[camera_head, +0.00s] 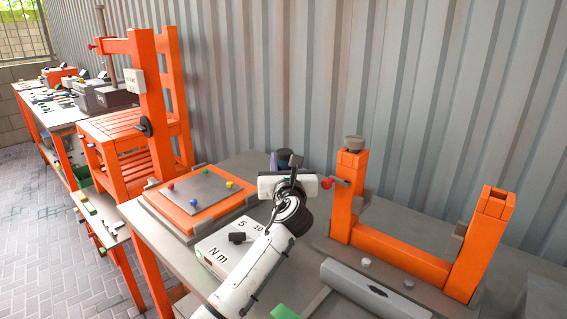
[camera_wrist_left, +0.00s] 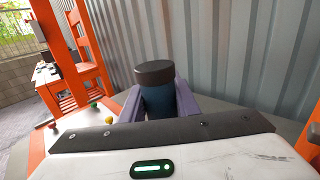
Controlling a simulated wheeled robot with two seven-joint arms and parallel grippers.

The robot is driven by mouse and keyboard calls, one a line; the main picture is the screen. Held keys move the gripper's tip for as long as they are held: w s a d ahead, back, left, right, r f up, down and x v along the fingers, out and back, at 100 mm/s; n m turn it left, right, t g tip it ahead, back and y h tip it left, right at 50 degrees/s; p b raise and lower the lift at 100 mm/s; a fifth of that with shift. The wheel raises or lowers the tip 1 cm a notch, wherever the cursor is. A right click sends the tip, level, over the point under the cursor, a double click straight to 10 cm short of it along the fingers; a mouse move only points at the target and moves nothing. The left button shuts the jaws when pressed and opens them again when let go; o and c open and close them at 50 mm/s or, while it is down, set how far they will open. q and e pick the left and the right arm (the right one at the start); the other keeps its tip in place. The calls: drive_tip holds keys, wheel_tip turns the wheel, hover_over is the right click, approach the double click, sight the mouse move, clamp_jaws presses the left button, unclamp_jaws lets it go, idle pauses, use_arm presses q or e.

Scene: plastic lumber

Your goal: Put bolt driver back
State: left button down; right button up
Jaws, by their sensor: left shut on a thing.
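The bolt driver appears as a dark blue cylinder with a black cap (camera_wrist_left: 158,88), upright in the left wrist view. In the head view its top (camera_head: 284,157) shows just behind my white wrist, near the back of the grey table. My left gripper (camera_wrist_left: 160,108) is shut on it, with a purple finger on each side. In the head view only a bit of a purple finger shows beside the driver. The driver's lower part is hidden by my gripper, so I cannot tell whether it touches the table. My right gripper is not in view.
An orange-framed board (camera_head: 213,194) with coloured knobs lies left of my arm. A white box marked "N m" (camera_head: 228,246) sits beside my forearm. An orange U-shaped frame (camera_head: 395,252) stands to the right. A corrugated wall (camera_head: 430,90) closes the back.

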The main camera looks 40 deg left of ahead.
use_arm(q)
drive_tip(key=shift+r, duration=0.15)
drive_tip(key=c, duration=1.4)
unclamp_jaws()
drive_tip(key=shift+o, duration=0.2)
drive_tip(key=v, duration=1.2)
